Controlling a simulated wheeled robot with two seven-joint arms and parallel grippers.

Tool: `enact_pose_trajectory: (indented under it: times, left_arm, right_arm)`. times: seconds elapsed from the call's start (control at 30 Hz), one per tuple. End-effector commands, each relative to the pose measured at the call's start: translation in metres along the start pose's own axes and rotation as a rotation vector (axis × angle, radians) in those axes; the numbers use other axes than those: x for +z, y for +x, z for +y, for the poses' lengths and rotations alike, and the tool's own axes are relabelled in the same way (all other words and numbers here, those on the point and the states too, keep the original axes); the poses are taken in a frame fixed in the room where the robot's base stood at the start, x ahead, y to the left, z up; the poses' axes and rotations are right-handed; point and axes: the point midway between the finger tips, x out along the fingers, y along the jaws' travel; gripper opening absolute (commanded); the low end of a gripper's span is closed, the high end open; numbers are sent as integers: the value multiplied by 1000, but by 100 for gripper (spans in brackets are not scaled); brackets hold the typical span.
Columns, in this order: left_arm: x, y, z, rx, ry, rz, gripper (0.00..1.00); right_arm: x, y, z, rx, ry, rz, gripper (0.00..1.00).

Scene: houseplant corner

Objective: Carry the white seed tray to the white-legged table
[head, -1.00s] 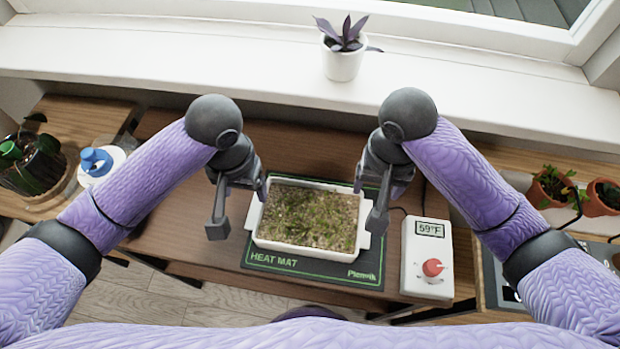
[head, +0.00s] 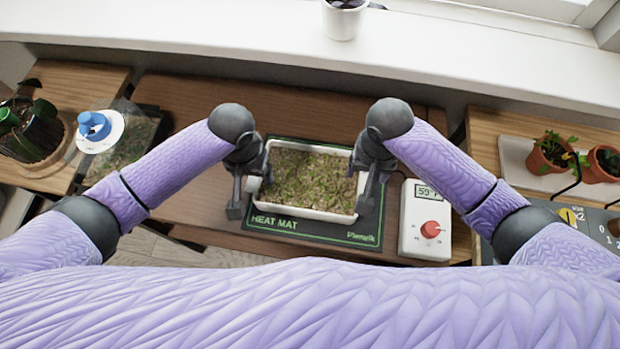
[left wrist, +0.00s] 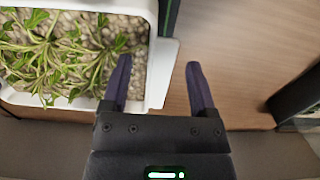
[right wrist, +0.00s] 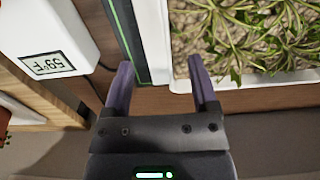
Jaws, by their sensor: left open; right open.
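The white seed tray (head: 305,213), full of soil and small green seedlings, sits on the dark heat mat (head: 350,237) in the middle of the brown table. My left gripper (head: 249,200) is open at the tray's left end. In the left wrist view its fingers (left wrist: 158,78) stand either side of the tray's end handle (left wrist: 160,75). My right gripper (head: 372,198) is open at the right end. In the right wrist view its fingers (right wrist: 161,78) lie either side of the other handle (right wrist: 153,40). Contact cannot be told. No white table legs are visible.
A white thermostat box (head: 425,220) with a red knob stands close right of the mat. Potted plants (head: 548,155) are on the right table. The white windowsill (head: 230,45) runs behind.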

Motion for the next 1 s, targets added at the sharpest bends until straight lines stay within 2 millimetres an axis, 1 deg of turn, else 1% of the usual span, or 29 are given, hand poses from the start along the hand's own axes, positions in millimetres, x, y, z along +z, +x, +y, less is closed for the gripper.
enact_pose_trajectory:
  times: [0.1,0.33,0.37,0.4,0.57,0.6,0.67,0.7,1.0]
  left_arm:
    - [0,5,0,-1,0,-1,75]
    - [0,5,0,0,0,0,75]
    - [0,5,0,0,0,0,73]
    - [0,5,0,0,0,0,64]
    - [0,5,0,-1,0,0,31]
    - [0,5,0,-1,0,0,22]
    - [0,5,0,-1,0,0,9]
    - [0,5,0,-1,0,0,1]
    - [0,5,0,-1,0,0,0]
  right_arm:
    - [0,5,0,1,0,0,75]
    - [0,5,0,0,0,0,75]
    - [0,5,0,1,0,0,73]
    - [0,5,0,1,0,0,64]
    - [0,5,0,1,0,0,31]
    - [0,5,0,1,0,0,22]
    - [0,5,0,1,0,0,9]
    - [0,5,0,1,0,0,1]
    - [0,5,0,1,1,0,0]
